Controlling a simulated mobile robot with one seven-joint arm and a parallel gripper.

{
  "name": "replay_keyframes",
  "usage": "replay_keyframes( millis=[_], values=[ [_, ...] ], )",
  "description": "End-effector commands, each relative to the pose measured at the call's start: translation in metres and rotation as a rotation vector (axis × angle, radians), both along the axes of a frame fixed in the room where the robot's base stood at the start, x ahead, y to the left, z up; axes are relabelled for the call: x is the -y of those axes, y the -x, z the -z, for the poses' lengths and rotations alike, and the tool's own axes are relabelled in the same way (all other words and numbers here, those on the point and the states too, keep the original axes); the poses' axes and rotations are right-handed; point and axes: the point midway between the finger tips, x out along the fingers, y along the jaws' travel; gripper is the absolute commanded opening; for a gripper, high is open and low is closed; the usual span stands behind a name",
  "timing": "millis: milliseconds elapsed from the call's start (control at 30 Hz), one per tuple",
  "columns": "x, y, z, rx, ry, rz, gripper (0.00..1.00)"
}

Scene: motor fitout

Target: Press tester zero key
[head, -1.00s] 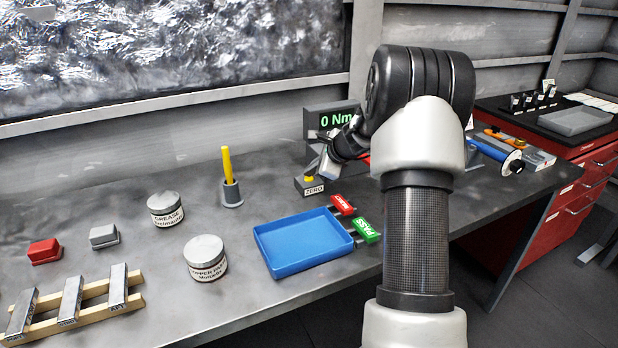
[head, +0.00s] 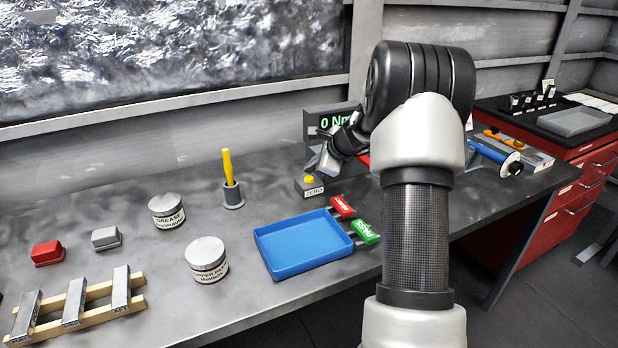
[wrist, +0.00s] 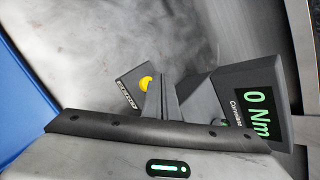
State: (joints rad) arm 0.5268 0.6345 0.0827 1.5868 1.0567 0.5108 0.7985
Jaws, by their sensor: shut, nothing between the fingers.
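The zero key is a yellow button (head: 309,180) on a small dark box labelled ZERO (head: 313,190), on the grey bench. It also shows in the wrist view as a yellow button (wrist: 146,83), close to my fingertips. The tester (head: 326,118) stands behind it with a green "0 Nm" display, also seen in the wrist view (wrist: 258,110). My gripper (head: 318,169) is shut and empty, its tips just above and right of the button. In the wrist view the fingers (wrist: 156,90) partly overlap the button's edge; I cannot tell whether they touch it.
A yellow tool in a holder (head: 231,190), two labelled tins (head: 206,259) and a wooden rack (head: 75,305) are to the left. The bench between holder and key box is clear.

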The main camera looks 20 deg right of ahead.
Motion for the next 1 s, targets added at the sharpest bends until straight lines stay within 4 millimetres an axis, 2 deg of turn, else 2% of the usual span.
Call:
replay_keyframes(
  millis=[167,600,1000],
  values=[
    [0.000,0.000,-0.009,0.001,0.001,0.000,0.00],
    [0.000,0.000,-0.051,0.001,0.001,0.000,0.00],
    [0.000,0.000,-0.050,0.001,0.000,0.001,0.00]
  ],
)
